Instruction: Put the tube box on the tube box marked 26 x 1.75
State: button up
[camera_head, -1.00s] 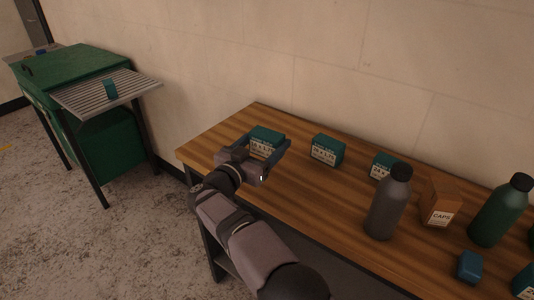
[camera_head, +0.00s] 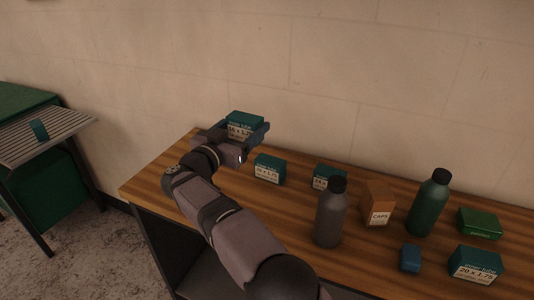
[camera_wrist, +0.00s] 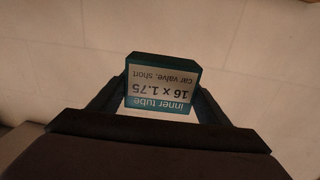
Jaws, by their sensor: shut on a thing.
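My gripper (camera_head: 243,139) is shut on a teal tube box (camera_head: 245,119), held above the left end of the bench. In the wrist view the held box (camera_wrist: 160,83) sits between the fingers (camera_wrist: 161,101), its label reading 16 x 1.75, upside down in that picture. Another teal tube box (camera_head: 269,168) stands on the bench just right of and below my gripper; its small label ends in x 1.75, and the first number is hard to read, perhaps 26. A third tube box (camera_head: 328,176), perhaps marked 24, stands further right, partly behind a grey bottle.
The grey bottle (camera_head: 330,215), orange CAPS box (camera_head: 377,204), green bottle (camera_head: 428,203), blue block (camera_head: 410,258), green case (camera_head: 480,223) and 20 x 1.75 tube box (camera_head: 475,266) occupy the bench's right half. The bench's left end (camera_head: 160,178) is clear. A wall stands behind.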

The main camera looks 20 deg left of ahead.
jog(key=w+d+r+m+h+p, duration=0.1)
jog(key=w+d+r+p, duration=0.2)
jog(key=w+d+r, duration=0.3)
jog(key=w+d+r+m+h+p, duration=0.1)
jog(key=w+d+r+h+p, duration=0.15)
jog(key=d+r, duration=0.4)
jog(key=n+g+y, duration=0.1)
jog(key=n+y, duration=0.6)
jog(key=y, duration=0.5)
send_over(270, 160)
notch_tip(270, 160, down, 12)
jog(key=shift+h, duration=0.25)
jog(key=shift+f+p, duration=1.6)
jog(key=shift+f, duration=3.4)
jog(key=shift+f, duration=0.1)
jog(key=shift+f+b, duration=0.25)
jog(key=shift+b, duration=0.1)
jog(key=o, duration=1.2)
jog(key=shift+c, duration=0.2)
jog(key=shift+r+p, duration=0.2)
jog(key=shift+p, duration=0.1)
